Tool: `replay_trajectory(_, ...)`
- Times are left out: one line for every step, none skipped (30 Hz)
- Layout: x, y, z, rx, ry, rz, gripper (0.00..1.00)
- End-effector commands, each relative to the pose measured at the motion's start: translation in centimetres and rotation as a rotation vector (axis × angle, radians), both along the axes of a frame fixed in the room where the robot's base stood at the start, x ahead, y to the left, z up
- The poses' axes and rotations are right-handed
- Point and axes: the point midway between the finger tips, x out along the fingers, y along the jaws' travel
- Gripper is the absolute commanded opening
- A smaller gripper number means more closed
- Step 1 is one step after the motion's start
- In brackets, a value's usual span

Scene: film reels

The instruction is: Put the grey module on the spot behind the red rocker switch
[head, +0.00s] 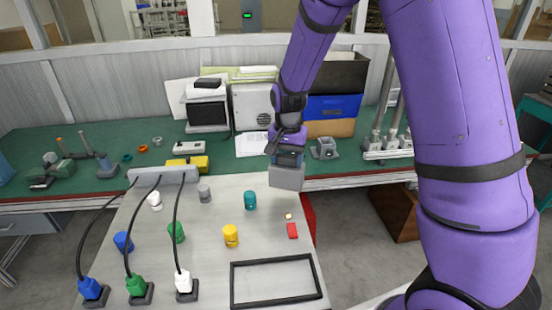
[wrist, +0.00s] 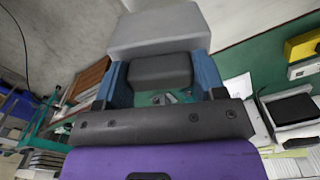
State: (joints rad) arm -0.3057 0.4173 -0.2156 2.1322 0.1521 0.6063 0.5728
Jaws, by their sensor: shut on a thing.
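The grey module (head: 287,178) is a boxy block held in my gripper (head: 289,160) above the far right part of the pale panel. It also shows in the wrist view (wrist: 160,32), at the ends of the blue fingers. My gripper is shut on it. The red rocker switch (head: 292,230) lies on the right side of the panel, in front of and below the module. Part of the panel behind that is hidden by the module.
The pale panel (head: 205,250) carries a teal cylinder (head: 250,200), a yellow cylinder (head: 231,236), a black frame (head: 277,262) and several plugs with black cables on the left. A green bench (head: 110,165) with boxes and devices stands behind. A red part (head: 308,215) borders the panel's right edge.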

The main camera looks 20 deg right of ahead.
Motion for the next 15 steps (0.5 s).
replay_trajectory(1.3,0.0,-0.2,-0.001,-0.001,-0.001,0.13)
replay_trajectory(1.9,-0.1,-0.3,-0.001,-0.001,0.0,0.13)
replay_trajectory(2.8,-0.1,-0.3,0.0,-0.002,0.001,0.13)
replay_trajectory(3.3,-0.1,-0.4,-0.001,-0.001,0.001,0.13)
replay_trajectory(3.9,-0.1,-0.4,-0.001,-0.001,0.001,0.13)
replay_trajectory(4.5,-0.1,-0.4,0.0,-0.001,0.001,0.13)
replay_trajectory(4.9,-0.1,-0.5,0.0,-0.001,0.0,0.13)
replay_trajectory(5.3,-0.1,-0.5,0.0,-0.001,0.0,0.13)
replay_trajectory(5.6,-0.1,-0.5,0.0,-0.001,0.0,0.13)
replay_trajectory(5.8,-0.1,-0.5,0.001,-0.001,0.0,0.13)
replay_trajectory(6.0,-0.1,-0.5,0.001,-0.001,0.0,0.13)
replay_trajectory(6.1,-0.1,-0.5,0.001,-0.001,0.0,0.13)
replay_trajectory(6.2,-0.1,-0.6,0.001,-0.001,0.0,0.13)
replay_trajectory(6.4,-0.1,-0.6,0.0,-0.001,0.0,0.13)
replay_trajectory(6.7,-0.1,-0.6,0.0,-0.001,0.0,0.13)
